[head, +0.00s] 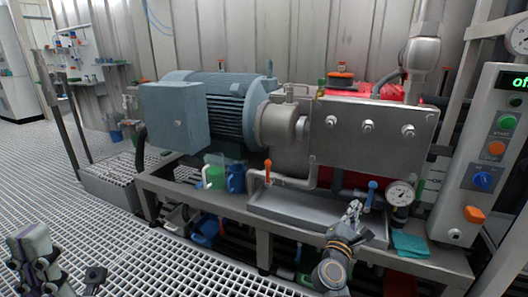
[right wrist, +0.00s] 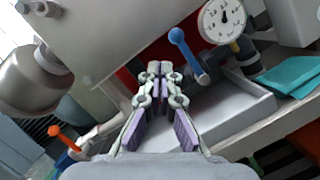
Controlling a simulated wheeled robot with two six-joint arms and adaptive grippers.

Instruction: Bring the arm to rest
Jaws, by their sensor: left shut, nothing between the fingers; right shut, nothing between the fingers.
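My right gripper (head: 353,212) is shut and empty in the head view, in front of the metal drip tray (head: 300,212) on the pump frame. In the right wrist view my right gripper (right wrist: 160,70) shows its fingertips together, with purple pads and nothing between them. The tray's bare floor (right wrist: 232,108) lies behind the fingers there. The blue-handled valve (head: 371,190) is just right of the fingertips in the head view. My left gripper (head: 31,240) is at the lower left of the head view, shut and empty over the grating, away from the machine.
A pressure gauge (head: 400,193) and a teal cloth (head: 410,243) are right of my right gripper. An orange-handled valve (head: 267,170) is to its left. A control panel (head: 485,150) stands at the right edge. The grating floor (head: 165,262) between my arms is mostly clear.

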